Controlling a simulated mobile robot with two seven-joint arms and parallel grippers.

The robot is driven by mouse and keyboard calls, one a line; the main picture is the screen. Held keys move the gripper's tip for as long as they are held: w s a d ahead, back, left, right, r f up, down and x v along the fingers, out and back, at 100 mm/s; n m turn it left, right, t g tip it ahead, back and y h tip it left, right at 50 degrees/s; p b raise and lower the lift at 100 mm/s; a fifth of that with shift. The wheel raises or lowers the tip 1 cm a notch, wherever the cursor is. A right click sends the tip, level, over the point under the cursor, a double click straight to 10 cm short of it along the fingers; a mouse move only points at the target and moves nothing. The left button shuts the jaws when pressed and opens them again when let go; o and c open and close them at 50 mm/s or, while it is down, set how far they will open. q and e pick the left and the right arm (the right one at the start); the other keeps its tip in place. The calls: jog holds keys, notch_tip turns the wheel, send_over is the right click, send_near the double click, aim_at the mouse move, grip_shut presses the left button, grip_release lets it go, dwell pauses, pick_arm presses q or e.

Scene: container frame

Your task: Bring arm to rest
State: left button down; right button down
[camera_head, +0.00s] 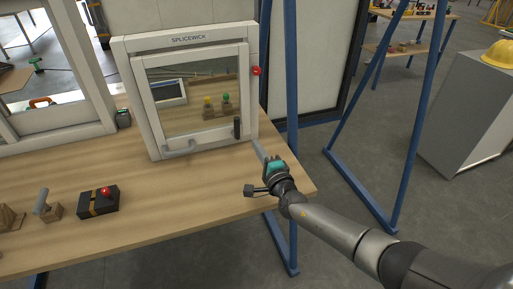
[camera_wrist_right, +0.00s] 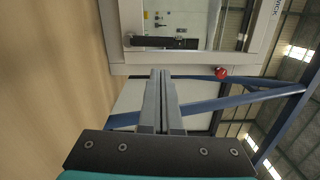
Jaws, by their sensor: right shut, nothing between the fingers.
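My right arm (camera_head: 330,228) reaches in from the lower right of the head view. My right gripper (camera_head: 257,146) is over the right end of the wooden table, near the lower right corner of a white-framed window unit. In the right wrist view the two grey fingers of this gripper (camera_wrist_right: 161,73) lie together with nothing between them. They point toward the unit's frame, between the tabletop and the red knob; I cannot tell whether they touch the frame. My left gripper is not in view.
The window unit (camera_head: 140,50), marked SPLICEWICK, has a black handle (camera_head: 237,127) and a red knob (camera_head: 256,71). A black box with a red ball (camera_head: 105,191) sits on the table (camera_head: 190,200). Blue posts (camera_head: 292,60) stand behind the gripper.

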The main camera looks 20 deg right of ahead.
jog(key=s+d+f+n+g+h, duration=0.15)
jog(key=s+n+g, duration=0.25)
jog(key=s+n, duration=0.55)
jog(key=s+f+n+g+h, duration=0.3)
jog(key=s+n, duration=0.5)
jog(key=n, duration=0.2)
jog(key=s+d+f+n+g+h, duration=0.15)
jog(key=s+n+g, duration=0.25)
jog(key=s+n, duration=0.55)
jog(key=s+a+m+g+y, duration=0.4)
jog(key=s+a+m+y, duration=0.15)
jog(key=s+m, duration=0.45)
notch_tip(320, 180, down, 21)
jog(key=s+n, duration=0.1)
jog(key=s, duration=0.2)
jog(key=s+d+f+g+h, duration=0.1)
jog(key=s+d+f+g, duration=0.1)
jog(key=s+f, duration=1.2)
jog(key=shift+s+d+f+b, duration=0.3)
jog(key=shift+s+d+b, duration=0.1)
jog(key=shift+s, duration=0.35)
